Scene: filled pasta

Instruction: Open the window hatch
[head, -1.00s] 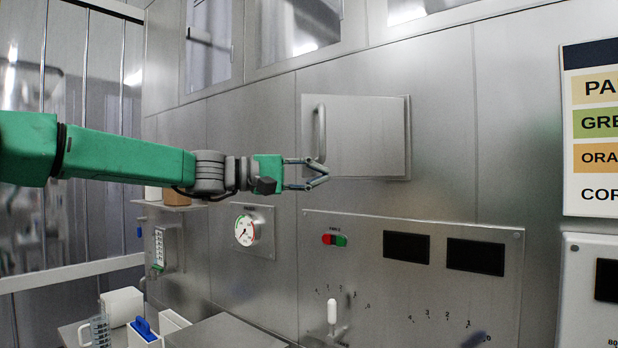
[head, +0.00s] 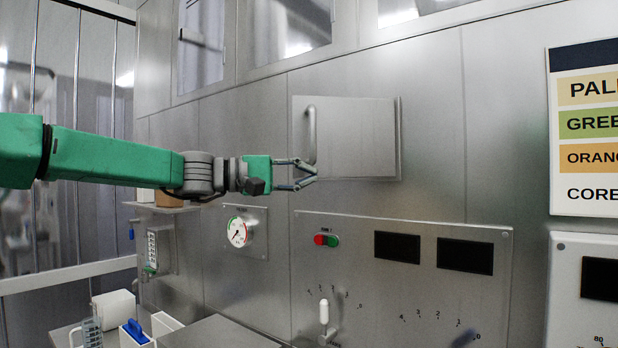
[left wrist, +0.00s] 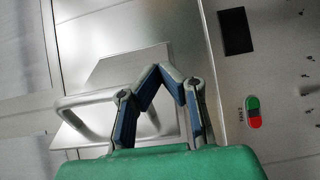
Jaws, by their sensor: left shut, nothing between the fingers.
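The window hatch (head: 357,138) is a square metal panel set in the steel wall, and it looks closed. Its vertical bar handle (head: 311,135) is on its left side. My left gripper (head: 314,172) is shut and empty, its fingertips at the lower end of the handle in the head view. In the left wrist view the hatch (left wrist: 135,68) and its handle (left wrist: 75,103) lie beyond and to the left of the closed fingers (left wrist: 160,68). The handle is not between the fingers; whether they touch it I cannot tell. My right gripper is not in view.
Below the hatch is a control panel (head: 345,270) with a red and green switch (head: 326,240), dark displays and a white-knobbed lever (head: 324,312). A round gauge (head: 238,232) is at left. A colour sign (head: 590,130) hangs at right. Containers stand lower left.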

